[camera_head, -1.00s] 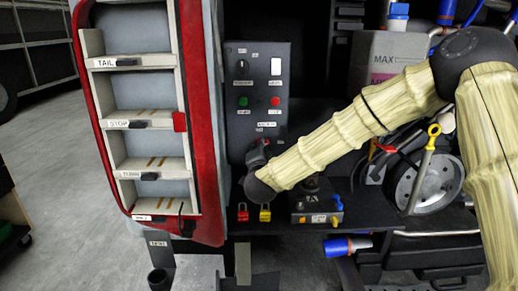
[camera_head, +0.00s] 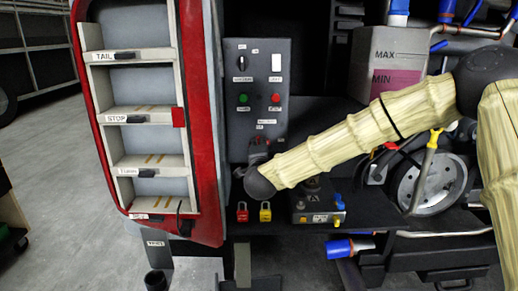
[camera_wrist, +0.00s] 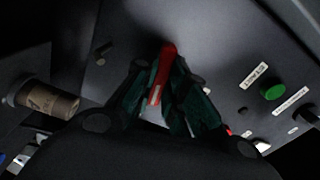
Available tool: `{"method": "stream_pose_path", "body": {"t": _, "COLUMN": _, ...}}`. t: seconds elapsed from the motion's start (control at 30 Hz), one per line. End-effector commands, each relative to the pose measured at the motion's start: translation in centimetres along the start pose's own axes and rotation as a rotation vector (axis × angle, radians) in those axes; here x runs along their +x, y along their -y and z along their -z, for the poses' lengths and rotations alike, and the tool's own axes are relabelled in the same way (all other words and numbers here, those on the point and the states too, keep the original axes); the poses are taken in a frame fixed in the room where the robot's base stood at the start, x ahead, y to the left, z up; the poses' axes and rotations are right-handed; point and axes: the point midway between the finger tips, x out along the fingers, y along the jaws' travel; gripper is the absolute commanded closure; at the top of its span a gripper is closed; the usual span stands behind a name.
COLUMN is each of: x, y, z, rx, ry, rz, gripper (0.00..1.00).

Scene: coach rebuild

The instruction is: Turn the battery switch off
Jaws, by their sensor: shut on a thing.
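The battery switch's red handle (camera_wrist: 167,60) shows in the wrist view, sticking out between the fingertips of my gripper (camera_wrist: 161,88). My gripper is shut on this handle, close against the dark control panel (camera_wrist: 215,50). In the head view the panel (camera_head: 257,128) stands upright in the middle, and my gripper (camera_head: 258,152) is at its lower part. There my own wrist and gripper hide the switch. Which position the switch is in cannot be told.
The panel bears a black knob (camera_head: 241,62), a green button (camera_head: 243,98) and a red button (camera_head: 275,98). A lamp rack (camera_head: 150,120) stands left; a box with a lever (camera_head: 318,208) stands right.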

Motion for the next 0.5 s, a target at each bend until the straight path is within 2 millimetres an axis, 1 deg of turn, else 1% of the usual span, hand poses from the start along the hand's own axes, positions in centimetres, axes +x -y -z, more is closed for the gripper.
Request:
{"method": "stream_pose_path", "body": {"t": 0.03, "x": 0.0, "y": -0.24, "z": -0.04, "rx": 0.017, "ry": 0.0, "rz": -0.001, "gripper": 1.0}}
{"method": "stream_pose_path", "body": {"t": 0.5, "x": -0.01, "y": -0.24, "z": -0.04, "rx": 0.174, "ry": 0.0, "rz": -0.001, "gripper": 1.0}}
